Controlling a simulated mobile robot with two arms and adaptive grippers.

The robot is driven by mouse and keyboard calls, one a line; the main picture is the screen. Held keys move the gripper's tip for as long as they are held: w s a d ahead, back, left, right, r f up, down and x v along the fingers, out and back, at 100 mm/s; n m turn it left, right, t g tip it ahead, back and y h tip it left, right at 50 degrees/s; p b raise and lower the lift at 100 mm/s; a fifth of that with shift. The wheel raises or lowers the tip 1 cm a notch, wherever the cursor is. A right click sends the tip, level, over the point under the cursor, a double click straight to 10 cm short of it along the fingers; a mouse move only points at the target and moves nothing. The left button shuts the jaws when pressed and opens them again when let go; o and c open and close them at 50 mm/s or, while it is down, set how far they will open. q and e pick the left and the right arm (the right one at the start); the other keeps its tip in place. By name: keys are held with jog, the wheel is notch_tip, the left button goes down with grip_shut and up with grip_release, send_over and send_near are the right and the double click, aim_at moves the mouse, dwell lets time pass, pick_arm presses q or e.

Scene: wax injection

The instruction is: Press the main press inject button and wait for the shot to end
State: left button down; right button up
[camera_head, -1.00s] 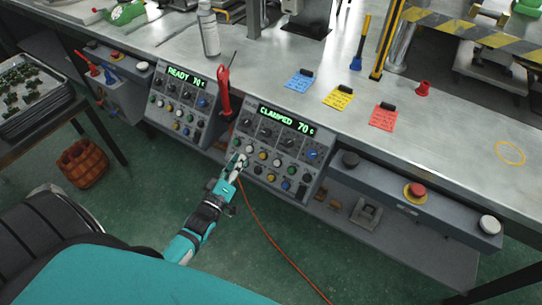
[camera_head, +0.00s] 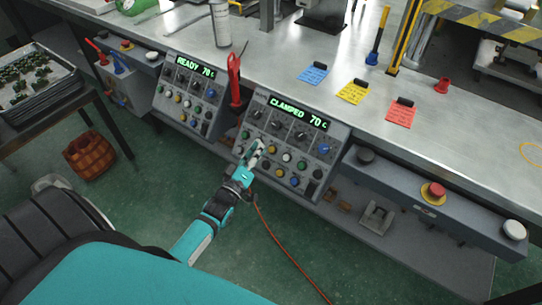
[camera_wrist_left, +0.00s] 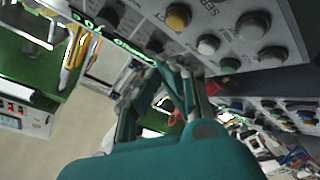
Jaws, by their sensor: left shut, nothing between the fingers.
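The main press control panel (camera_head: 297,118) has a green display (camera_head: 299,113) reading "CLAMPED 70 c". Below the display are knobs and rows of coloured buttons, among them a green button (camera_head: 246,135) at the left. My left gripper (camera_head: 258,147) is shut and empty, with its fingertips at the left part of the button rows. I cannot tell whether they touch a button; the fingers hide part of the panel there. In the left wrist view the fingers (camera_wrist_left: 180,80) show close to the panel face, with yellow, white and green buttons. My right gripper is not in view.
A second panel (camera_head: 195,66) reading "READY 70 c" stands to the left, with a red lever (camera_head: 234,80) between the panels. A red stop button (camera_head: 433,191) is on the right box. An orange cable (camera_head: 275,245) hangs below. Blue, yellow and red notes lie on the bench (camera_head: 455,125).

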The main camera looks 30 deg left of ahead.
aim_at(272, 150)
pick_arm(q)
jog(key=shift+w+d+f+b, duration=0.1)
jog(key=shift+w+f+b, duration=0.55)
jog(key=shift+w+f, duration=0.35)
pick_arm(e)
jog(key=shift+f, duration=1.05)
pick_arm(q)
jog(key=shift+w+r, duration=0.1)
jog(key=shift+r, duration=0.05)
jog(key=shift+w+f, duration=0.3)
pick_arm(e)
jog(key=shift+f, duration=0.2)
pick_arm(q)
jog(key=shift+w+f+b, duration=0.25)
jog(key=shift+w+b, duration=0.05)
jog(key=shift+b, duration=0.2)
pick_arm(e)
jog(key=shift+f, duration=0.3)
pick_arm(q)
jog(key=shift+r, duration=0.1)
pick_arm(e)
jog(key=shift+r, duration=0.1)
pick_arm(q)
jog(key=shift+s+r+p, duration=0.45)
jog(key=shift+s+p, duration=0.2)
jog(key=shift+p, duration=0.2)
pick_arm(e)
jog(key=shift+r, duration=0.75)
